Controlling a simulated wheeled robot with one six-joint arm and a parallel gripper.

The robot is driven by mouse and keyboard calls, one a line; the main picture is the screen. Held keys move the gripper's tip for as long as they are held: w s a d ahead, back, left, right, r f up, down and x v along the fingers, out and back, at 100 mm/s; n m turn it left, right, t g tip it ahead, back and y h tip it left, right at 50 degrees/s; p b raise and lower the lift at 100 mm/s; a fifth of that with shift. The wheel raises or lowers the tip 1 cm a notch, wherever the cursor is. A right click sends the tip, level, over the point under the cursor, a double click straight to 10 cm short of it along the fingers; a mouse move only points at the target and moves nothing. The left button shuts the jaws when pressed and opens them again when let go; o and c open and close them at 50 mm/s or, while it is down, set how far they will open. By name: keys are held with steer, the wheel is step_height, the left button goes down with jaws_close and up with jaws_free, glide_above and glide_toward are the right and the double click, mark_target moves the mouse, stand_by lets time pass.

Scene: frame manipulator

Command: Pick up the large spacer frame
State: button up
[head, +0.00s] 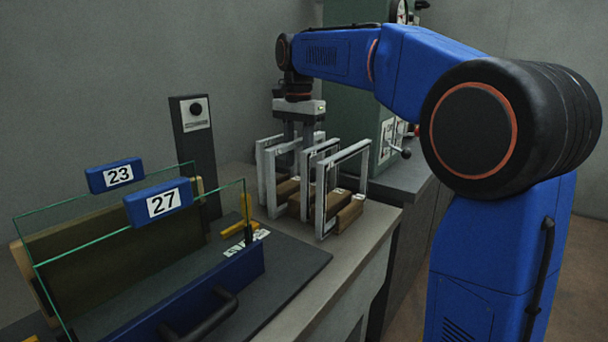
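Several light grey spacer frames stand upright in brown slotted blocks (349,213) on the bench, right of centre in the head view. The nearest frame (320,206), at the right, looks the biggest, but it is also closest to the camera. Another frame (261,173) stands at the left end of the row. I cannot tell for sure which one is the large spacer frame. My gripper (299,138) points straight down over the back and middle of the row. Its two dark fingers reach to the frames' top bars. Their tips overlap the frames, so contact or a grip is unclear.
A dark post (193,155) with a black knob stands behind. A green machine (352,118) stands close behind the frames.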

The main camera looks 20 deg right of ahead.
jaws_close()
steer(key=shift+r, duration=0.1)
step_height(320, 180, up, 10)
steer(key=shift+f, duration=0.1)
stand_by(0.5)
